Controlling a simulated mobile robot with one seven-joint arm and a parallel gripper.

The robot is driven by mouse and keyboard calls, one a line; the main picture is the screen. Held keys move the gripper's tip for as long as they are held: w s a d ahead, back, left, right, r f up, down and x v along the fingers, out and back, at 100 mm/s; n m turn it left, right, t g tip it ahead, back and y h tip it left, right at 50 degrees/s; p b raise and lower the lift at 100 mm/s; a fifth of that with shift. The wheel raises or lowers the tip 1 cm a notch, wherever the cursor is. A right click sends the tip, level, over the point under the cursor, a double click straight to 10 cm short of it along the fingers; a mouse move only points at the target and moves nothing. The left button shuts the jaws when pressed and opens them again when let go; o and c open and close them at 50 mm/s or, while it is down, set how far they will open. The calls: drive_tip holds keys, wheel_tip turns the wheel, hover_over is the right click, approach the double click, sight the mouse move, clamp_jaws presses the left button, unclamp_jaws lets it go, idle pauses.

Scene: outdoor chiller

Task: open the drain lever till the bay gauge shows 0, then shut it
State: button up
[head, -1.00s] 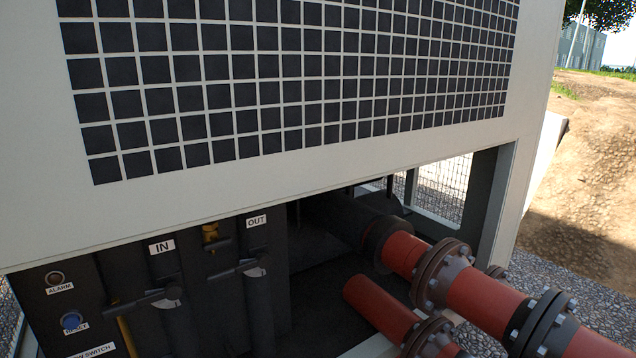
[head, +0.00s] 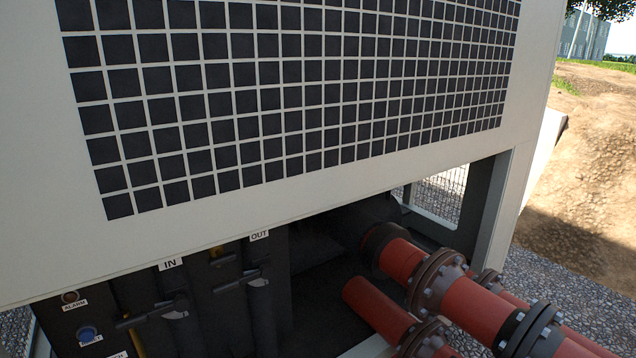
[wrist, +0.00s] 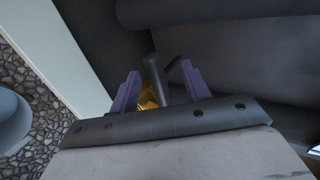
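In the wrist view my gripper (wrist: 160,90) shows two purple fingers standing apart. A dark round-ended bar (wrist: 153,76) stands between them, with gaps to both fingers. A yellow brass-coloured part (wrist: 148,97) shows low beside the bar, partly hidden. I cannot tell for sure whether the bar is the drain lever. In the head view, dark levers sit below the IN label (head: 171,264) and the OUT label (head: 259,235). A small brass fitting (head: 217,252) lies between them. My gripper is not in the head view. No bay gauge can be made out in either view.
An alarm lamp (head: 70,297) and a blue reset button (head: 87,333) are at lower left. Red flanged pipes (head: 480,306) run out at lower right. The pale grille panel (head: 300,209) overhangs the bay. Gravel (head: 585,285) lies outside on the right.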

drive_tip(key=o, duration=0.5)
drive_tip(key=v, duration=0.7)
idle(0.4)
drive_tip(key=b+v, duration=0.2)
drive_tip(key=v, duration=1.2)
idle(1.2)
